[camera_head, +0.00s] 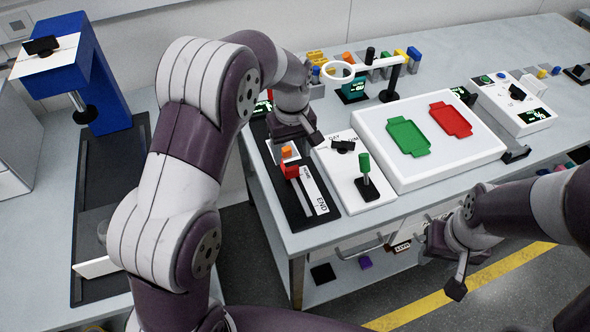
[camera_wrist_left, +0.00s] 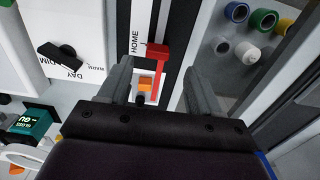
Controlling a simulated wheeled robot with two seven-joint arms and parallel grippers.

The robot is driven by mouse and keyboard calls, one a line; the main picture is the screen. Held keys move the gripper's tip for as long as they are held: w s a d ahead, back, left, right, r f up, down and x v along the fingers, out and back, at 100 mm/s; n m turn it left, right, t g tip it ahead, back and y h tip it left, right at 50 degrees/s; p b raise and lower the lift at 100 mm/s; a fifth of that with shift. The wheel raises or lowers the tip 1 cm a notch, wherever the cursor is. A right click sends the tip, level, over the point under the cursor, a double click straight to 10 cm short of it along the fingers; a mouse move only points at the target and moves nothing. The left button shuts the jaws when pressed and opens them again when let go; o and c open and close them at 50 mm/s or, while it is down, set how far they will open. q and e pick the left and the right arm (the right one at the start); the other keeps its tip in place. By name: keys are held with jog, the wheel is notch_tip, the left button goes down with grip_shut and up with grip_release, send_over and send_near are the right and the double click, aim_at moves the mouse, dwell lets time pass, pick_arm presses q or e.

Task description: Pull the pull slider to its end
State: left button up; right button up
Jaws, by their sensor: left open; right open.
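The pull slider has a red handle (camera_head: 290,170) on a white strip set in a black base (camera_head: 331,212). The word END is printed at the strip's near end. In the left wrist view the red handle (camera_wrist_left: 157,55) stands beside the word HOME, between the finger lines and just ahead of the fingertips. My left gripper (camera_wrist_left: 160,75) is open and empty, above the far end of the slider; it also shows in the head view (camera_head: 298,137). My right gripper (camera_head: 457,284) is open and empty, in front of the table's front edge.
An orange block (camera_head: 286,152) sits just behind the red handle. A white dimmer panel with a green-topped lever (camera_head: 365,170) is right of the slider. A light box (camera_head: 380,120) carries green and red trays. A magnifier ring (camera_head: 338,72) stands behind.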

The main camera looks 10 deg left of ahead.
aim_at(292, 168)
pick_arm(q)
jog(key=f, duration=0.7)
jog(key=shift+w+a+p, duration=0.15)
jog(key=shift+w+p, duration=0.15)
jog(key=shift+w, duration=0.1)
jog(key=shift+s+f, duration=0.1)
jog(key=shift+f, duration=0.25)
pick_arm(e)
jog(key=shift+w+r, duration=0.3)
jog(key=shift+w, duration=0.15)
pick_arm(q)
jog(key=shift+f, duration=0.1)
pick_arm(e)
jog(key=shift+a, duration=0.1)
